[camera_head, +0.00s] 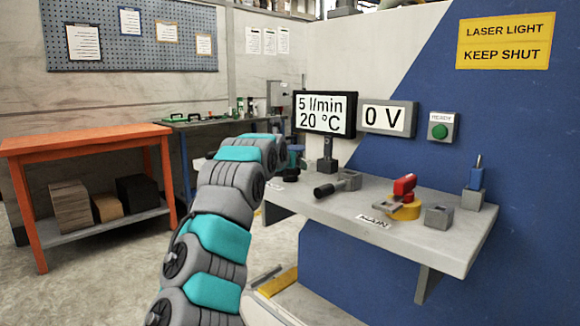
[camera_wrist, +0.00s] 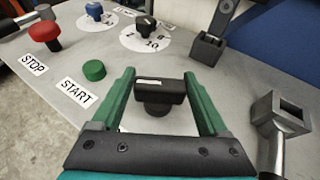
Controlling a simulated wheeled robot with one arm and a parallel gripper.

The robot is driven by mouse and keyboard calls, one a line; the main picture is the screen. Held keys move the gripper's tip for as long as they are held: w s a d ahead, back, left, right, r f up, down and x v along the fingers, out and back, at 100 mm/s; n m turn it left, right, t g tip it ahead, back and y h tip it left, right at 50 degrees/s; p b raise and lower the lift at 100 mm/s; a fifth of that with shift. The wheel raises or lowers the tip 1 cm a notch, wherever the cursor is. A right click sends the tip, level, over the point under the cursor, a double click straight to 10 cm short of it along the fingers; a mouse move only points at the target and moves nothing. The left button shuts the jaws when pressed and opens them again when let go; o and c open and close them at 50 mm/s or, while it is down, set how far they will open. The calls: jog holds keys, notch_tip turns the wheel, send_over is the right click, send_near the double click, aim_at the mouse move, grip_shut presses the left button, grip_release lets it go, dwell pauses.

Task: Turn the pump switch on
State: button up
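A black rotary switch with a bar-shaped handle (camera_wrist: 158,95) stands on the grey shelf in the wrist view; a white line marks the left part of its top. Its label is not readable, so I cannot confirm it is the pump switch. My gripper (camera_wrist: 160,76) is open, its two green fingers on either side of the handle, which lies crosswise between them. Small gaps seem to show at both ends; I cannot tell whether anything touches. In the head view my arm hides the switch and most of the gripper.
A green START button (camera_wrist: 94,70) and red STOP knob (camera_wrist: 44,34) are left of the gripper. A numbered dial (camera_wrist: 147,32) lies beyond; a metal bracket (camera_wrist: 280,115) stands close right. Screens show 5 l/min, 20 °C (camera_head: 325,114) and 0 V (camera_head: 388,118). A red-handled switch (camera_head: 404,187) is farther right.

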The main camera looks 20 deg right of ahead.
jog(key=o, duration=0.3)
jog(key=shift+b+v, duration=0.3)
jog(key=shift+v, duration=3.65)
